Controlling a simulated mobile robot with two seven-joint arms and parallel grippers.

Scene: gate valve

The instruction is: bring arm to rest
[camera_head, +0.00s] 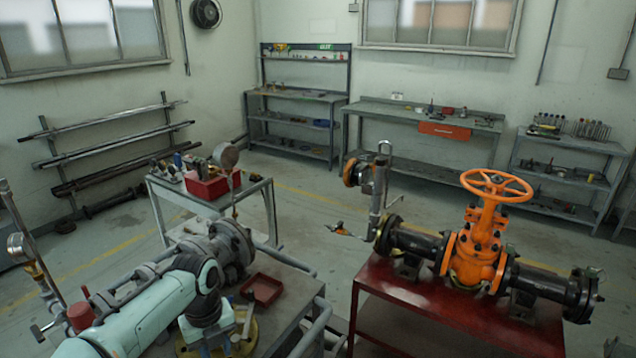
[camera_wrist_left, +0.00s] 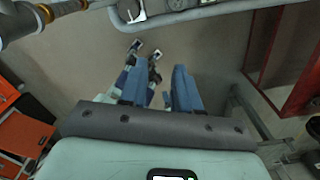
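The orange gate valve (camera_head: 478,250) with its round handwheel (camera_head: 497,184) stands upright in a black pipe (camera_head: 418,245) on a red bench at the right of the head view. My pale teal left arm (camera_head: 150,312) comes in from the lower left, well apart from the valve. Its wrist bends downward near the grey bench, and its fingers cannot be made out there. In the left wrist view the left gripper (camera_wrist_left: 163,88) shows two blue fingers with a narrow gap and nothing held between them. My right gripper is not in view.
A grey pipe assembly (camera_head: 225,240) and a small red tray (camera_head: 262,290) lie close to my left arm. A cart with a red box (camera_head: 207,188) stands behind. The red bench (camera_head: 430,300) is at right. Open floor (camera_head: 310,215) lies between, with shelves along the walls.

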